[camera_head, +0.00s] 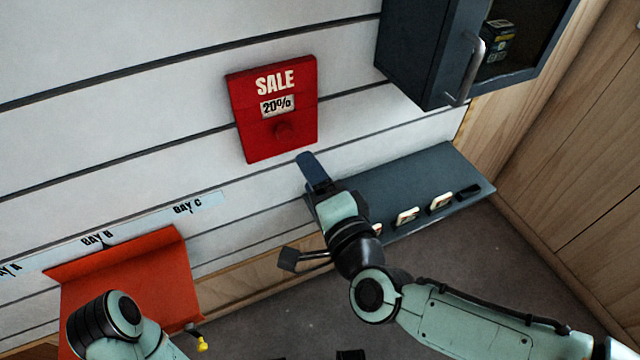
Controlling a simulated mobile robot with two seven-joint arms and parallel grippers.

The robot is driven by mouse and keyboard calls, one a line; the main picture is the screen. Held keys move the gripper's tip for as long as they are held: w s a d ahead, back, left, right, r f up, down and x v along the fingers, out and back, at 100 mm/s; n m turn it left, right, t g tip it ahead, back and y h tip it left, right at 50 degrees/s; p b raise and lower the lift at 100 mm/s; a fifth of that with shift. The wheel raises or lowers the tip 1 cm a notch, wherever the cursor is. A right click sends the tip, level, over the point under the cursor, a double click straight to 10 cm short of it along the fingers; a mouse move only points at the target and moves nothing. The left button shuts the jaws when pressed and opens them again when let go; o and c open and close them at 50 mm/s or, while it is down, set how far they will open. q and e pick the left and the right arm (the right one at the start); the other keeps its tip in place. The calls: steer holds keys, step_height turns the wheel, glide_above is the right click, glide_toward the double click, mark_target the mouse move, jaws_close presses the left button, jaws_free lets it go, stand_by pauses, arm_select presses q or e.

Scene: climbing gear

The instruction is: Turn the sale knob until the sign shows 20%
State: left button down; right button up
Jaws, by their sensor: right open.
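The red sale sign (240,110) hangs on the white slatted wall, near the top middle of the head view. Its small window (277,105) shows 20%. The round red sale knob (283,131) is on the sign below the window. My right gripper (296,208) is below and a little right of the sign, with its fingers spread wide and nothing between them. It is apart from the knob. My left arm comes in at the bottom left, in front of the orange shelf, and its gripper does not show.
A dark grey shelf (400,180) with several small tags along its front edge is behind my right gripper. A dark cabinet (425,50) with a metal handle juts out at the top right. An orange shelf (130,260) sits at the lower left under a strip with bay labels.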

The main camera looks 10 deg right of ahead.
arm_select(q)
steer(key=shift+w+r, duration=0.25)
steer(key=shift+w, duration=0.2)
arm_select(e)
steer(key=v, duration=0.2)
steer(key=shift+s+d, duration=0.1)
steer(key=shift+s, duration=0.15)
